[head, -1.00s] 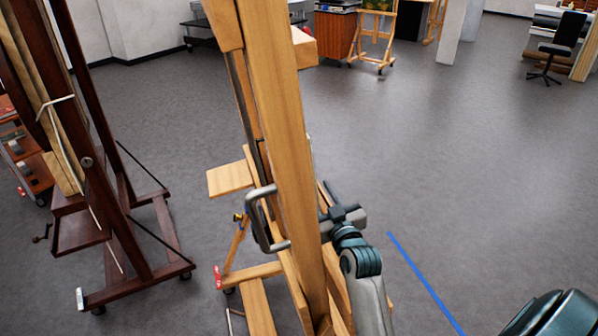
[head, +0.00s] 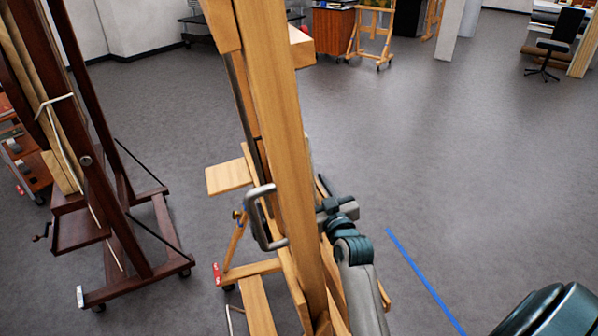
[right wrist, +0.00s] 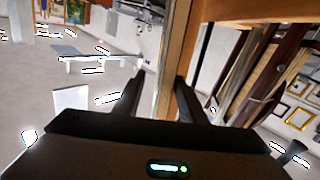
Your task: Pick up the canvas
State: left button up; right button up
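A light wooden easel (head: 277,130) stands close in front of me, seen almost edge-on in the head view. I cannot make out a canvas face; any canvas on it is edge-on or hidden. My right gripper (head: 330,203) is at the right side of the easel's tall post, partly hidden by it. In the right wrist view my right gripper's dark fingers (right wrist: 160,95) are apart, with an upright light wooden edge (right wrist: 166,60) between them. A gap shows at the left finger; I cannot tell whether the right one touches. My left gripper is not in view.
A dark wooden easel (head: 127,235) stands on the left. Open floor (head: 450,150) with a blue line (head: 425,280) lies right. A black chair (head: 560,40) is far right.

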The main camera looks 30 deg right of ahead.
jog(key=shift+w+r+p, duration=0.1)
jog(key=shift+w+p, duration=0.2)
jog(key=shift+w, duration=0.1)
jog(key=x, duration=0.1)
jog(key=p+x, duration=0.2)
jog(key=shift+w+a, duration=0.2)
jog(key=shift+w, duration=0.2)
jog(key=shift+w+d, duration=0.1)
jog(key=shift+w, duration=0.25)
grip_shut()
